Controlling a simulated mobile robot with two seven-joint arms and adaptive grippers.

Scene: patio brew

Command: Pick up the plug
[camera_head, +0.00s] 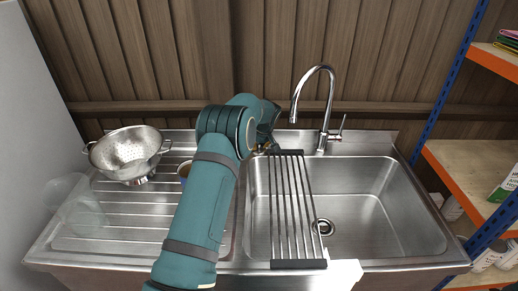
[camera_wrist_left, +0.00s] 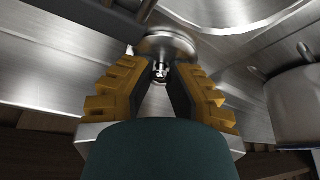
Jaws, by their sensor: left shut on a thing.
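The plug (camera_wrist_left: 166,43) is a round silver metal disc with a small fitting under its middle, in the wrist view. The dark inner pads of my left gripper (camera_wrist_left: 163,72) are shut on that fitting, with the disc beyond the fingertips. In the head view my left gripper (camera_head: 267,149) is by the back left of the sink basin, near the top end of the drying rack. My arm hides most of it, and I cannot make out the plug there. My right gripper is not in view.
The steel sink (camera_head: 375,195) has its drain in the basin floor. A rolled rack (camera_head: 290,215) lies across its left side. The tap (camera_head: 328,115) stands behind. A colander (camera_head: 128,152), a partly hidden cup (camera_head: 184,171) and clear glassware (camera_head: 82,214) are on the drainboard.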

